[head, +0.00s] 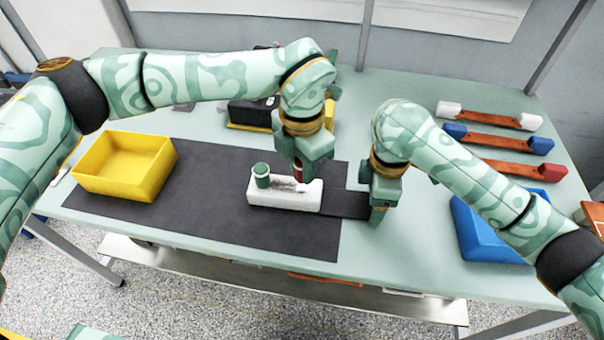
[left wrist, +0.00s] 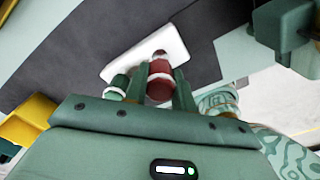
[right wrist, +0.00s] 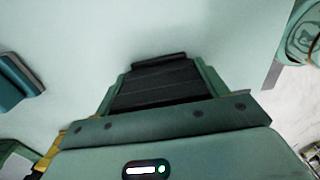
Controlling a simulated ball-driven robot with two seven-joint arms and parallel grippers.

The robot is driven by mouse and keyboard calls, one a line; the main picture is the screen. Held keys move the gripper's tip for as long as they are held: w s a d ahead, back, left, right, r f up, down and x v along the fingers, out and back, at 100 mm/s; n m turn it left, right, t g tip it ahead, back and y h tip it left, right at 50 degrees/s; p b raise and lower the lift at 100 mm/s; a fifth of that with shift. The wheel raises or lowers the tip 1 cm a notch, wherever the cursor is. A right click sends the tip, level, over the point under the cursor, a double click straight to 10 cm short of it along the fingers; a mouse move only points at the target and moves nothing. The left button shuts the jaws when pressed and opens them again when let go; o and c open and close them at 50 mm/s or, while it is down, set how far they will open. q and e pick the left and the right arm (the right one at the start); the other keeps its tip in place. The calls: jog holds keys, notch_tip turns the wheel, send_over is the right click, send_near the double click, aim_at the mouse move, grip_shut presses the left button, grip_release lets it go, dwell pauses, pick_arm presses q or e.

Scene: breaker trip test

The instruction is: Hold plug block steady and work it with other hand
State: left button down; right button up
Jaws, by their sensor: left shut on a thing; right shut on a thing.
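The plug block (head: 283,203) is white and sits on the dark mat (head: 200,205). A green plug (head: 261,176) stands at its left end, and a red plug (head: 298,171) is further right. My left gripper (head: 301,178) points down over the block, shut on the red plug; the left wrist view shows the red plug (left wrist: 160,78) between the fingers. A flat dark bar (head: 345,205) reaches right from the block. My right gripper (head: 379,212) is shut on its end; the right wrist view shows a dark ribbed piece (right wrist: 152,82) between the fingers.
A yellow bin (head: 112,183) stands at the left and a blue bin (head: 485,236) at the right. Several brown bars with coloured ends, one with blue ends (head: 497,139), lie at the back right. A black device (head: 248,112) is behind my left arm.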

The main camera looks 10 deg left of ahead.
pick_arm(q)
notch_tip(320, 180, up, 8)
jog(key=shift+r, duration=0.1)
dwell(0.4)
pick_arm(e)
jog(key=o, duration=1.4)
jog(key=shift+c, duration=0.2)
